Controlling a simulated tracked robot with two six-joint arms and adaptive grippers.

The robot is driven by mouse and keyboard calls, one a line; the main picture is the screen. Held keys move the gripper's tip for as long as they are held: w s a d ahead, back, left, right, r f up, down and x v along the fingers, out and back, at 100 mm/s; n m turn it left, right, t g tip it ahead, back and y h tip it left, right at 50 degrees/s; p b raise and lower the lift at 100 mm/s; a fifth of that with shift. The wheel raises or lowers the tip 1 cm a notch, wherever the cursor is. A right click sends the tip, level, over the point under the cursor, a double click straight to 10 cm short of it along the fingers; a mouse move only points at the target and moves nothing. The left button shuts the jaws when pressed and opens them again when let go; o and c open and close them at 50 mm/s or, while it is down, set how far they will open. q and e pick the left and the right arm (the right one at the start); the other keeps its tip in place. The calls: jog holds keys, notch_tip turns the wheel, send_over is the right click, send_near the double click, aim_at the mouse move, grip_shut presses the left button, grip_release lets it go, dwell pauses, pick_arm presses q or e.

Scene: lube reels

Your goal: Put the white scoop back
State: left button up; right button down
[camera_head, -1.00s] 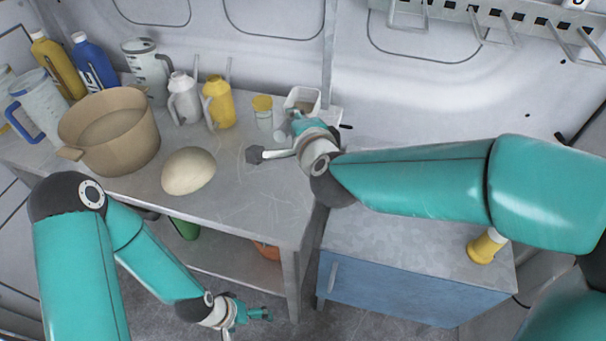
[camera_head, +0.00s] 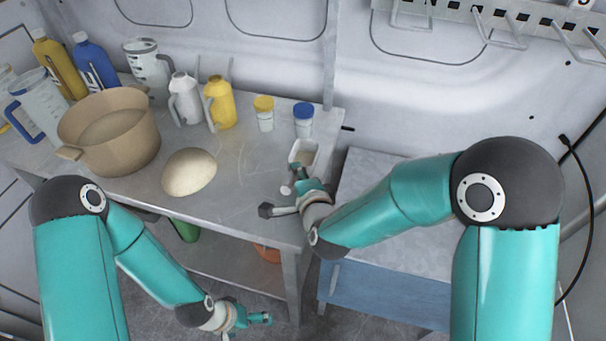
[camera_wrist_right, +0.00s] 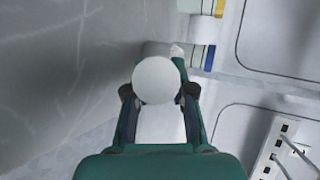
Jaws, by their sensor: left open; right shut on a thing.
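The white scoop (camera_head: 299,147) is held out over the right end of the metal table (camera_head: 240,200), and its bowl looks brownish inside. My right gripper (camera_head: 306,186) is shut on it, and the fingers partly hide its near part. In the right wrist view, a pale round end (camera_wrist_right: 157,80) sits between the two fingers (camera_wrist_right: 160,105), with a white part below it; it seems to belong to the scoop. Whether the scoop touches the table I cannot tell. My left gripper (camera_head: 262,318) is open and empty, low in front of the table's lower shelf.
A blue-capped jar (camera_head: 303,122) and a yellow-capped jar (camera_head: 264,115) stand behind the scoop. A yellow jug (camera_head: 220,105), a white jug (camera_head: 184,100), a tan pot (camera_head: 115,140) and a dough-like mound (camera_head: 189,172) stand further left. A blue cabinet (camera_head: 375,295) is right of the table.

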jog(key=c, duration=1)
grip_release()
